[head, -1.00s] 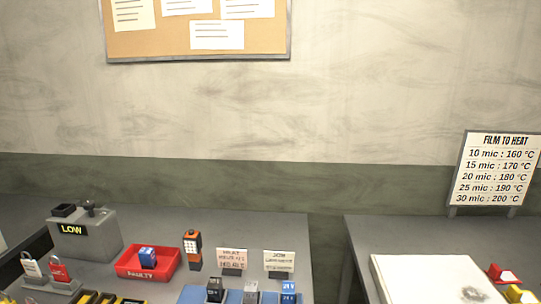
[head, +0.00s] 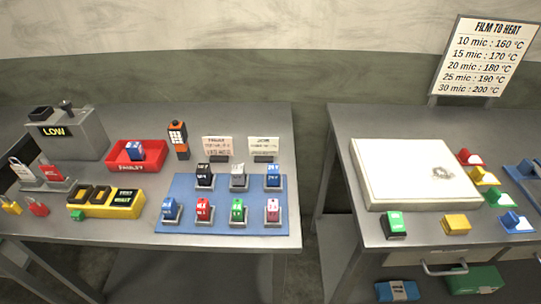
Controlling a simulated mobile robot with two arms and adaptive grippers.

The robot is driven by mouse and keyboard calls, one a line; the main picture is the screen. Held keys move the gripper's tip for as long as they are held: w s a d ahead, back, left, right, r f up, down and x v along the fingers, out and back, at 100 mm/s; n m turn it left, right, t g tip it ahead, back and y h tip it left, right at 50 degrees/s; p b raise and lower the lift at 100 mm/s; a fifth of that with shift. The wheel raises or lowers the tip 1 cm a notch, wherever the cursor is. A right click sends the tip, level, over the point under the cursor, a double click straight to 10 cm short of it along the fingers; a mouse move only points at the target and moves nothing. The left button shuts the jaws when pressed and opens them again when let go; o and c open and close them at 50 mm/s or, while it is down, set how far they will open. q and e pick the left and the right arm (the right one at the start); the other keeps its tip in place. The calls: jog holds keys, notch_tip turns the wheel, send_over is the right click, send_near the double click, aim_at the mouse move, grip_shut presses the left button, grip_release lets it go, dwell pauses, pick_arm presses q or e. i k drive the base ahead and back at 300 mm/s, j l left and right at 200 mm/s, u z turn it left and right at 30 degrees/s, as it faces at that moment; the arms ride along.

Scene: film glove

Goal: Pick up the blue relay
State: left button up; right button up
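More than one blue relay-like block shows in the head view. One blue block (head: 134,150) sits in the red tray marked FAULTY (head: 152,164). On the blue mat (head: 185,189), a blue block (head: 272,175) stands at the back right and another blue block (head: 170,209) at the front left. Black, grey, red, green and pink-white blocks stand in the other holders on the mat. I cannot tell which blue block is the relay meant. Neither of my grippers is in view.
A yellow tester (head: 106,202) and padlocks (head: 37,207) lie left of the mat. An orange-black meter (head: 178,140) and two cards stand behind it. A gap separates this table from the right table, which holds a white slab (head: 400,172) and coloured blocks.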

aim_at(273, 169)
jog(key=k+j+z, duration=0.1)
jog(key=z, duration=0.3)
jog(key=k+j+z, duration=0.15)
jog(key=z, duration=0.25)
jog(key=k+z, duration=0.15)
jog(key=z, duration=0.25)
